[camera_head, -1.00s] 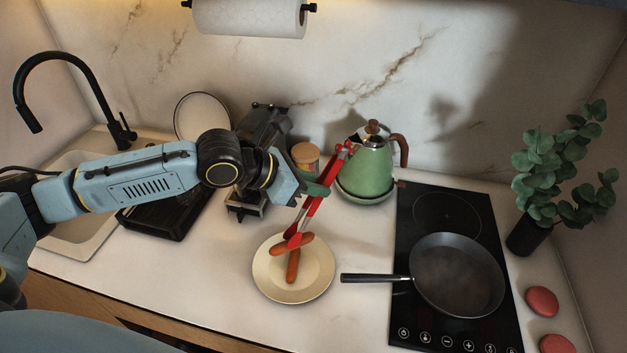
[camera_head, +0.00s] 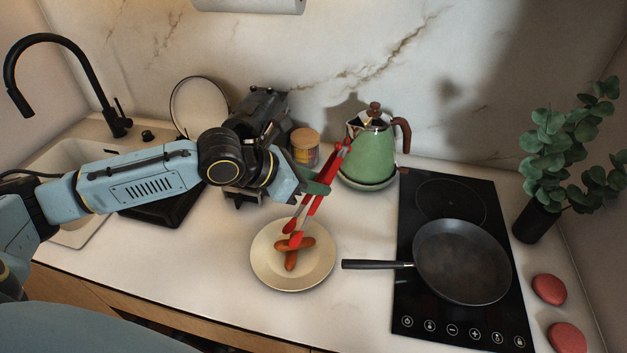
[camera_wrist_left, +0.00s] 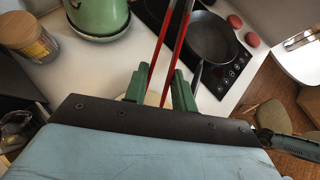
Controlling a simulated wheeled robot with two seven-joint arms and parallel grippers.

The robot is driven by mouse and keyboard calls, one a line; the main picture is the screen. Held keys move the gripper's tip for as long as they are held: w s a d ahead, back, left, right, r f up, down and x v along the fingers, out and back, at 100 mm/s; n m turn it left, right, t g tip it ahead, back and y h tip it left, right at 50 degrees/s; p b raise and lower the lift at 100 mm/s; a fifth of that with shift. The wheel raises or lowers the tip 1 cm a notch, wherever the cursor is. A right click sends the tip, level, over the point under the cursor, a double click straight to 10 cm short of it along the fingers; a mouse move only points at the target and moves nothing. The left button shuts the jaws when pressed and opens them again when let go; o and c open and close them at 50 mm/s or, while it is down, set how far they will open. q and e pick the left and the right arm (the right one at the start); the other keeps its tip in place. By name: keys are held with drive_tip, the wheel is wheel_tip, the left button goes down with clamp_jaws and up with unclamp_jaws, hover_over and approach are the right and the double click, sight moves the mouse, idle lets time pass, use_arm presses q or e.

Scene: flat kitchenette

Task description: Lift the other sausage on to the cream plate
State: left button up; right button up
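Two brown sausages lie crossed on the cream plate (camera_head: 268,272). The upper sausage (camera_head: 308,243) lies across the lower sausage (camera_head: 291,262). My left gripper (camera_head: 318,188) is above and behind the plate, shut around the red tongs (camera_head: 312,206). The tongs slant down to the sausages with their two tips apart; one tip is at the upper sausage, and contact is hard to tell. In the left wrist view the green fingers (camera_wrist_left: 160,88) flank the tongs' red arms (camera_wrist_left: 178,50), and the plate is mostly hidden.
A dark frying pan (camera_head: 462,262) sits empty on the black hob (camera_head: 410,310), its handle pointing at the plate. A green kettle (camera_head: 370,158) and a lidded jar (camera_head: 305,148) stand behind. Two red round things (camera_head: 549,289) lie at right. The front counter is clear.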

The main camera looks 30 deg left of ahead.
idle(0.4)
use_arm(q)
wheel_tip(320, 180, up, 10)
drive_tip(key=p, duration=0.7)
